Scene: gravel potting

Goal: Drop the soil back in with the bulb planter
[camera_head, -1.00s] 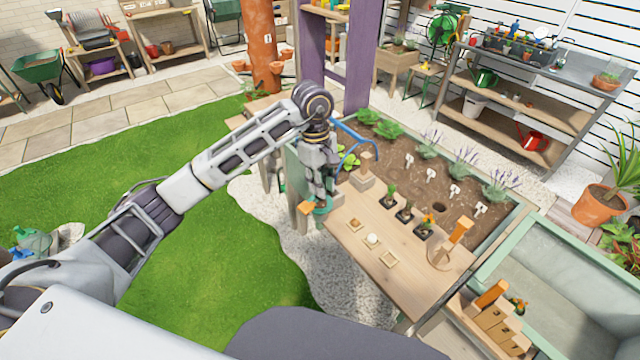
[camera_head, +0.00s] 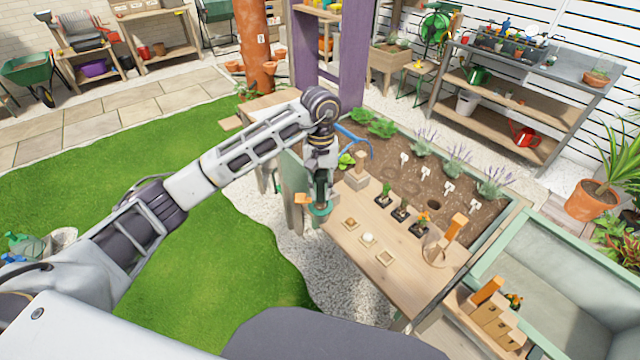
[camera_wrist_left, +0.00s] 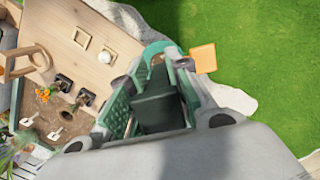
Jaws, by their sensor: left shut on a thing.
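My left gripper (camera_head: 321,180) points down at the near left end of the wooden bench top (camera_head: 345,243). It is shut on the bulb planter (camera_head: 320,209), a green tool with an orange part (camera_head: 303,198) sticking out to the left. In the left wrist view the planter's green rim (camera_wrist_left: 157,47) shows beyond the fingers, with the orange part (camera_wrist_left: 203,57) beside it. Whether soil is inside is hidden. My right gripper is not in view.
Potted seedlings (camera_head: 401,211) and small wooden squares (camera_head: 386,258) occupy the bench top. A wooden stand with an orange upright (camera_head: 455,228) is at its right end. White tags (camera_head: 425,172) and lavender line the bed. A blue hoop (camera_head: 357,138) is behind my gripper.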

